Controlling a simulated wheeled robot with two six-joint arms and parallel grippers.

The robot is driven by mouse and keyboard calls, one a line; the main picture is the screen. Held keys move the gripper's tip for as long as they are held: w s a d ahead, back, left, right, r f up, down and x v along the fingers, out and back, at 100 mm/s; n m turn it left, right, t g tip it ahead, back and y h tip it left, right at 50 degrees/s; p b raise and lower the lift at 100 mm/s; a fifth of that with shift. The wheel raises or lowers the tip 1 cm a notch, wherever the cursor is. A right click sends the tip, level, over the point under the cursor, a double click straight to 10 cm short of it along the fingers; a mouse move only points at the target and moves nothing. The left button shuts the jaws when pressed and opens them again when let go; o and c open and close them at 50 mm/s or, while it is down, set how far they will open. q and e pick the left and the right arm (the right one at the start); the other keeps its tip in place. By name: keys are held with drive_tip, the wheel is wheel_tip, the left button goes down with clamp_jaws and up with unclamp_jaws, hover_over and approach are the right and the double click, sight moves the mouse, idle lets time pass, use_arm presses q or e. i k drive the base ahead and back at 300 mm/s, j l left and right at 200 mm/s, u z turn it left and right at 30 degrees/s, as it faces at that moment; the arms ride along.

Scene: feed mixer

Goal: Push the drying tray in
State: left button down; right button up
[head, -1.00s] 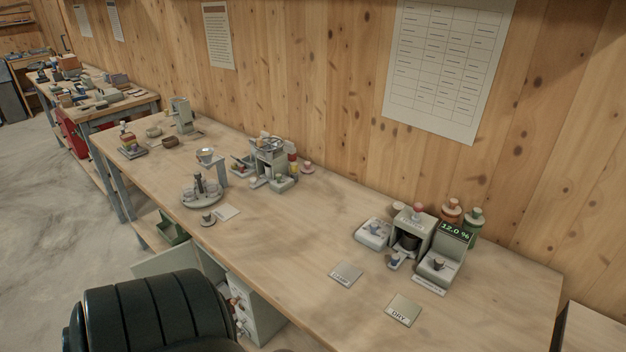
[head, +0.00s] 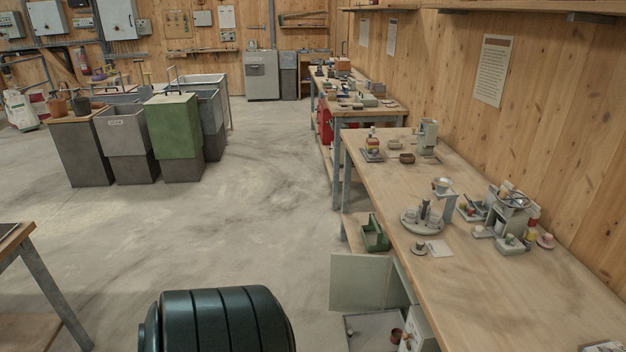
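Under the near workbench, a pale cabinet (head: 420,330) stands with its door (head: 358,282) swung open. Beside the door, low down, is a light flat surface like a pulled-out tray (head: 366,328), with small reddish-brown items on it. It is cut off by the bottom edge, and I cannot tell for sure that it is the drying tray or how far out it is. Neither of my grippers shows in the head view.
The long wooden workbench (head: 490,270) on the right carries small devices and a round grey carousel (head: 422,220). A green open bin (head: 376,234) sits under it. Grey bins and a green bin (head: 174,138) stand at left. The concrete floor between is clear.

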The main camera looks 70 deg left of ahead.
sight(366, 331)
drive_tip(key=u, duration=1.6)
drive_tip(key=i+j+z, duration=0.3)
drive_tip(key=j, duration=0.1)
